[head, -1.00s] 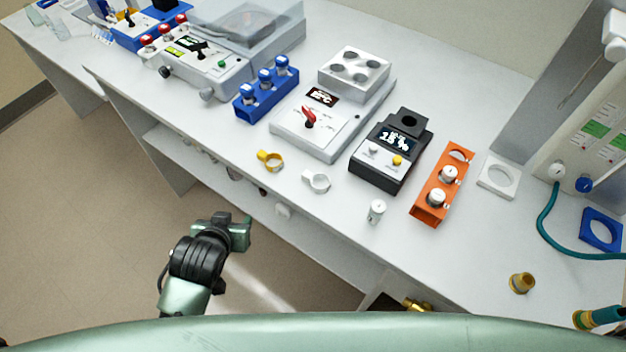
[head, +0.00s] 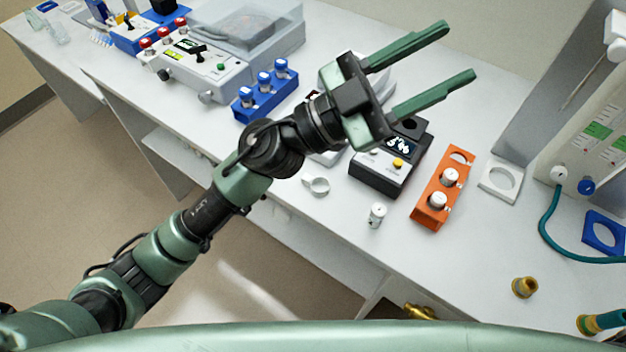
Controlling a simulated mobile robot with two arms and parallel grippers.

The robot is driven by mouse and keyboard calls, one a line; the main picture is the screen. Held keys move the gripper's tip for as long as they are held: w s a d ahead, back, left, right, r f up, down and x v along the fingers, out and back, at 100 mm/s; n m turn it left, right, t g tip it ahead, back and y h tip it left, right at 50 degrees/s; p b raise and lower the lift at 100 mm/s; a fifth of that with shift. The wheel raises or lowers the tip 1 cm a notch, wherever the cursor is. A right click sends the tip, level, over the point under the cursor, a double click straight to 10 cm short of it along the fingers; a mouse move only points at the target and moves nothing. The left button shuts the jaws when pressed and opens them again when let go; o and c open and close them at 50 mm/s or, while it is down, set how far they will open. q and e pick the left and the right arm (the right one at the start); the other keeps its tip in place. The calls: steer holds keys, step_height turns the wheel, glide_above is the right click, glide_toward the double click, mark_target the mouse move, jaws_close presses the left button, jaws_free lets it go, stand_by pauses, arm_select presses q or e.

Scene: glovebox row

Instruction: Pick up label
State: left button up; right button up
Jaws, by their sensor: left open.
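My left gripper (head: 458,52) is open and empty, its two green fingers spread above the back of the bench and pointing to the upper right. I cannot make out a separate loose label. A small white vial (head: 377,215) with dark marks on its side stands alone near the bench's front edge. Two white-capped vials (head: 438,202) sit in the orange rack (head: 429,212). A white ring with a tab (head: 316,185) lies left of the lone vial. My left arm hides most of the white heater device behind it. My right gripper is not in view.
A black device with a lit display (head: 385,176) stands below the gripper. A blue rack (head: 266,102) holds blue-capped vials. A white square ring (head: 499,180), a blue bracket (head: 602,232), a teal hose (head: 545,222) and a brass fitting (head: 524,287) lie to the right.

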arm_select(q)
steer(key=s+d+f+m+g+y, duration=0.3)
steer(key=s+d+f+m+g, duration=0.15)
steer(key=m+g, duration=0.2)
steer(key=n+t+y, duration=0.3)
steer(key=n+y, duration=0.1)
steer(key=y, duration=1.7)
glide_above(309, 178)
steer(key=shift+m, duration=0.25)
steer(key=f, duration=2)
steer(key=shift+a+f, duration=0.1)
steer(key=shift+a, duration=0.1)
step_height(309, 178, down, 6)
steer(key=p, duration=0.2)
steer(key=shift+d+f+p, duration=0.15)
steer(key=shift+f+p, duration=0.05)
steer(key=shift+p, duration=0.15)
steer(key=shift+f, duration=0.45)
jaws_close()
